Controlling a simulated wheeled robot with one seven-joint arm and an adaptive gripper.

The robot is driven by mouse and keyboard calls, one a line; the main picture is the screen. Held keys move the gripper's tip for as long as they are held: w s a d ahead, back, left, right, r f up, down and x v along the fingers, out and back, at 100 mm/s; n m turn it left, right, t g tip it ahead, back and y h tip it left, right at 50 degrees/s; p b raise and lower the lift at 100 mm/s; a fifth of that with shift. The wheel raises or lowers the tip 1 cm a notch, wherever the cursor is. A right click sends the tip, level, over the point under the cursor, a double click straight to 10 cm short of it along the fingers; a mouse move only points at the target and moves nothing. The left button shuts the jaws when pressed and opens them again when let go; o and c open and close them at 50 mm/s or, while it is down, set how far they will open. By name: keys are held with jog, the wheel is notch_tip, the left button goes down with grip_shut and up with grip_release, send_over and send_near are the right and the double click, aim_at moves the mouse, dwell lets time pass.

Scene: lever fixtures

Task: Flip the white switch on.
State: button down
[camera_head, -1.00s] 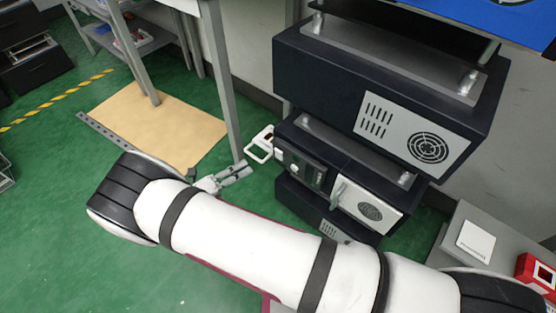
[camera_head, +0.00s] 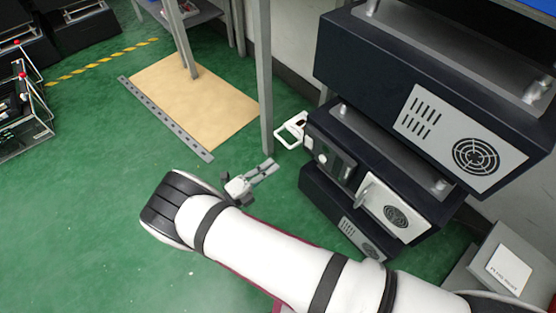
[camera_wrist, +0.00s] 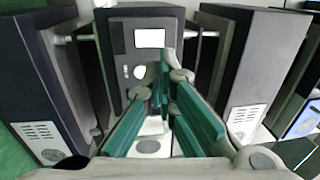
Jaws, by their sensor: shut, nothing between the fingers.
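A dark box in the middle of a stack (camera_head: 378,140) carries a black panel (camera_head: 333,160) with a white square and a round white part (camera_head: 322,158). In the wrist view the panel (camera_wrist: 117,48) shows a white square (camera_wrist: 150,38), a round white part (camera_wrist: 139,72) and a small pale mark beside it. I cannot tell for sure which is the white switch. My gripper (camera_head: 268,166) is shut and empty, left of the panel and apart from it. In the wrist view its green-padded fingers (camera_wrist: 164,85) point at the panel and cover part of its lower right.
A white vented plate (camera_head: 396,212) with a handle is right of the panel. A white-framed fixture (camera_head: 291,128) is just left of the stack. A table leg (camera_head: 264,80) stands behind my gripper. A grey box (camera_head: 485,275) is at lower right.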

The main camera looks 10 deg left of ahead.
aim_at(307, 139)
jog(key=b+x, duration=0.2)
jog(key=x, duration=1)
jog(key=shift+w+d+b, duration=0.1)
jog(key=shift+b, duration=0.2)
jog(key=shift+r, duration=0.1)
jog(key=shift+w+d+r+g+y+p, duration=0.2)
jog(key=shift+w+r+g+y+p, duration=0.1)
jog(key=shift+p, duration=0.4)
jog(key=shift+f, duration=0.2)
